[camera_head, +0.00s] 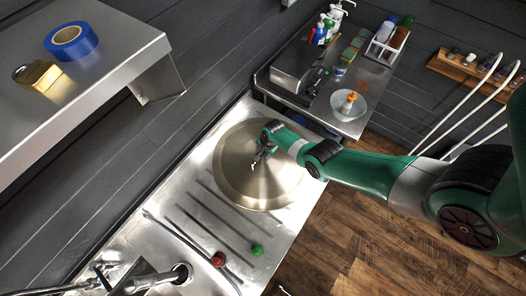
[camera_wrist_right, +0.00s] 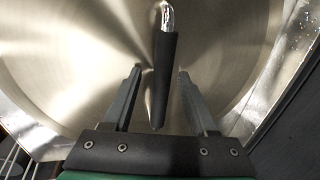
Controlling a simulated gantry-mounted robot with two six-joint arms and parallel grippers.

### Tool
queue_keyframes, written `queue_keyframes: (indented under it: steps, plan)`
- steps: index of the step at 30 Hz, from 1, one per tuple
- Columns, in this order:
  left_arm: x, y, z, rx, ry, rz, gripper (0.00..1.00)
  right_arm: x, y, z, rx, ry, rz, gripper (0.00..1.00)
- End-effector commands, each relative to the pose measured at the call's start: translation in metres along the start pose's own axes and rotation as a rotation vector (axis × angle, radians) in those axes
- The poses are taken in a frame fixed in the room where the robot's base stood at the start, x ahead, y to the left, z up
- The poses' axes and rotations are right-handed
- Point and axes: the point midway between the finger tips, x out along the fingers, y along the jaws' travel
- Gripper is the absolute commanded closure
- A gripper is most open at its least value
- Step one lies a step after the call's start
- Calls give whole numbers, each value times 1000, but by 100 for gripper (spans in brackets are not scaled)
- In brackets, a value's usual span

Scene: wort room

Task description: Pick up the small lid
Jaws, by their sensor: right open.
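A round, shallow-coned metal lid (camera_head: 245,190) lies on the steel counter. It is the only lid I see, and it looks fairly large. In the right wrist view the lid (camera_wrist_right: 60,60) fills most of the picture. Its black handle (camera_wrist_right: 163,80) with a shiny metal end runs between my right gripper's fingers. My right gripper (camera_head: 263,158) is over the upper middle of the lid and hides part of it. In the wrist view the open right gripper (camera_wrist_right: 159,74) has a visible gap on both sides of the handle. I cannot tell the depth between fingers and handle. My left gripper is out of view.
The steel counter (camera_head: 185,225) has ridges, a red ball-like knob (camera_head: 218,259) and a green one (camera_head: 257,250). A faucet (camera_head: 150,281) is at the lower left. A steel side table (camera_head: 318,103) with bottles and a bowl (camera_head: 348,107) stands behind. A shelf (camera_head: 110,70) holds blue tape (camera_head: 71,41).

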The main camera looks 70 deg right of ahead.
Motion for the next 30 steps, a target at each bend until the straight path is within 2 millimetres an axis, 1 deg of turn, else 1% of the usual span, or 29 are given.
queue_keyframes:
  steps: [4,5,6,8,12,14,15,30]
  plan:
    - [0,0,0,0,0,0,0,0,0,0,0,0,0,42]
    - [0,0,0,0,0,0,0,0,0,0,0,0,0,44]
    - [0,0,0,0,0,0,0,0,0,0,0,0,0,51]
    - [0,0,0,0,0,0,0,0,0,0,0,0,0,62]
    - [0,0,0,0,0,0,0,0,0,0,0,0,0,87]
    - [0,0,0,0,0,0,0,0,0,0,0,0,0,98]
    - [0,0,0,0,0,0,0,0,0,0,0,0,0,100]
    - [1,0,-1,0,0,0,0,-3,-2,0,0,1,-3,100]
